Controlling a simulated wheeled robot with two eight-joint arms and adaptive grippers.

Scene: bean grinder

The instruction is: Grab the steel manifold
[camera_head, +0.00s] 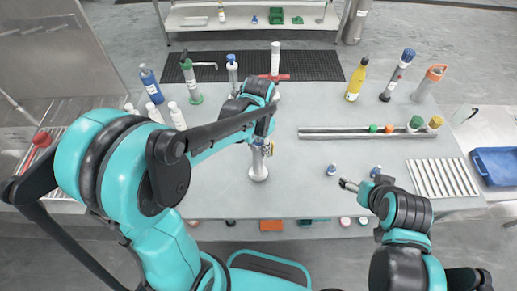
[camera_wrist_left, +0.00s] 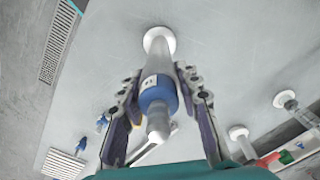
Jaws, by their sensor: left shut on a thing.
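The steel manifold (camera_head: 258,170) stands upright on its round base on the grey table, in the middle of the head view. In the left wrist view the manifold (camera_wrist_left: 158,58) is a pale post with a blue collar and a round white foot, between my fingers. My left gripper (camera_head: 264,142) is shut on its upper part, which my arm partly hides in the head view. The two fingers (camera_wrist_left: 159,80) lie on either side of the post. My right gripper (camera_head: 347,185) is over the right front of the table, apart from the manifold; its finger gap is unclear.
A yellow bottle (camera_head: 356,80) and other bottles stand at the back. A long metal rack (camera_head: 365,133) with small coloured parts lies right of centre. A ribbed white tray (camera_head: 442,178) is farther right. Two small blue-topped items (camera_head: 331,170) sit near my right gripper.

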